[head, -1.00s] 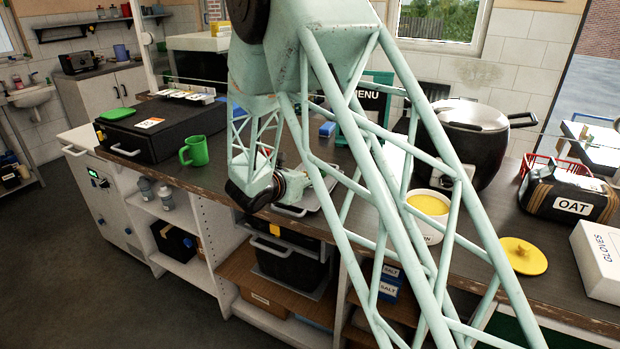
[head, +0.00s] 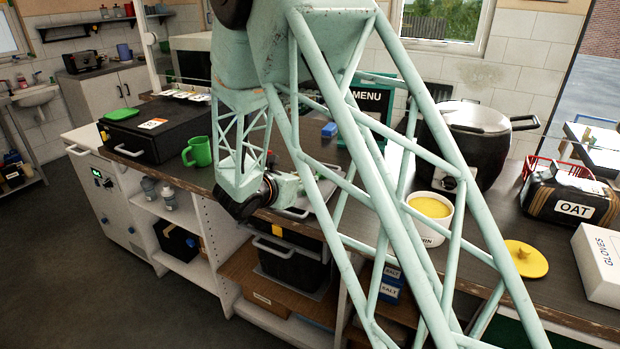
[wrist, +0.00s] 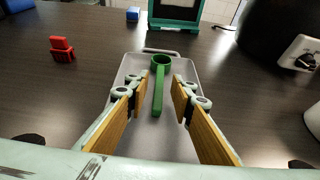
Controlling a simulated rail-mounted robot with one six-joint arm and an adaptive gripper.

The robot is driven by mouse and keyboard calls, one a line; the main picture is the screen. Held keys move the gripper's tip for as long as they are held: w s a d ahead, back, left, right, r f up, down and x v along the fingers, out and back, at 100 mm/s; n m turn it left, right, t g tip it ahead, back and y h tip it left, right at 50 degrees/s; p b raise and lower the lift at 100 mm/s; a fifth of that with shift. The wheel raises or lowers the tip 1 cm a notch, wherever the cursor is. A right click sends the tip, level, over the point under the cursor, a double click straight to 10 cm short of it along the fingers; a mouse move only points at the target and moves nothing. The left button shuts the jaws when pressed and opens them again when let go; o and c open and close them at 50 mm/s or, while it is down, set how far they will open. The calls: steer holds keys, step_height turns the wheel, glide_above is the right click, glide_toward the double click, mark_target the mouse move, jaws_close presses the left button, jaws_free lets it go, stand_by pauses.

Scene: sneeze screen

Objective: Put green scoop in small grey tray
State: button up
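The green scoop (wrist: 158,92) lies lengthwise over the small grey tray (wrist: 136,66) in the wrist view, its round cup at the far end and its handle toward me. It looks to be inside the tray, though I cannot tell exactly how it rests. My gripper (wrist: 160,98) is open, with one finger on each side of the handle and gaps showing on both sides. In the head view part of the grey tray (head: 297,214) shows behind my arm; the scoop and fingers are hidden there.
A green mug (head: 198,152) stands left of my arm.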

steer(key=shift+p+v, duration=0.5)
steer(key=shift+v, duration=2.95)
steer(key=shift+d+r, duration=0.1)
steer(key=shift+d, duration=0.05)
